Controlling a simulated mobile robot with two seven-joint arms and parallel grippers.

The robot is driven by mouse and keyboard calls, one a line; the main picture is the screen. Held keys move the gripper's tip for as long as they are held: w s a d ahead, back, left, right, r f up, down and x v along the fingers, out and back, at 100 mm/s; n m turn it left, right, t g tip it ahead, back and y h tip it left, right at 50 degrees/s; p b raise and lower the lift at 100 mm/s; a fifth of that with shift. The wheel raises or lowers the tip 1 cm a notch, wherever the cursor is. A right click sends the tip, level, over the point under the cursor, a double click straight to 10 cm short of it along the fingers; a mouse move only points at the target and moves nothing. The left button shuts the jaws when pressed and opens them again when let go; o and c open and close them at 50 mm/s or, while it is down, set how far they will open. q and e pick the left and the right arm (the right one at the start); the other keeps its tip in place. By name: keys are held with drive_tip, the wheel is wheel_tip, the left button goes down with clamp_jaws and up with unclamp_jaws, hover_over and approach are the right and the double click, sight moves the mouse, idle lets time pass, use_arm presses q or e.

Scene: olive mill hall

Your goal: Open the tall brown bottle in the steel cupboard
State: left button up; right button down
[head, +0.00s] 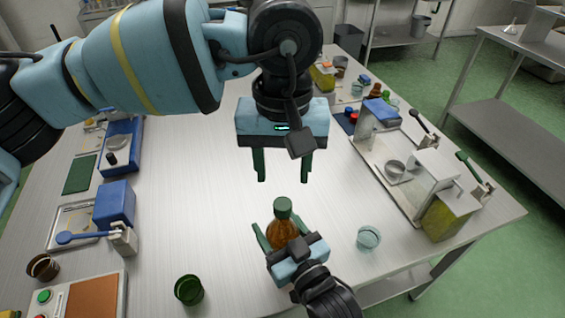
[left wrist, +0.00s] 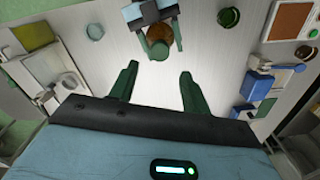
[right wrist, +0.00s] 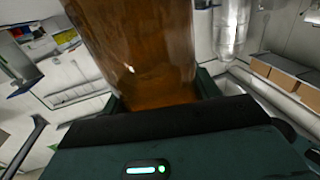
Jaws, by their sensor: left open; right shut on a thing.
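The brown bottle (head: 284,234) with a dark green cap (head: 283,206) is upright, or nearly so, at the front middle of the steel table. My right gripper (head: 283,242) is shut on its body; the brown glass fills much of the right wrist view (right wrist: 140,55). I cannot tell whether the bottle's base touches the table. My left gripper (head: 283,179) is open and empty, fingers pointing down, above and beyond the cap. In the left wrist view the cap (left wrist: 159,50) lies beyond the open fingers, apart from them. No cupboard can be made out around the bottle.
A clear glass cup (head: 369,237) stands right of the bottle, and a green cup (head: 189,289) to its left. Blue devices (head: 115,205) line the left edge. The table's middle (head: 190,185) is clear.

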sight(283, 203)
use_arm(q)
drive_tip(key=shift+m, duration=0.3)
drive_tip(key=shift+f, duration=0.1)
drive_tip(key=shift+f, duration=3.9)
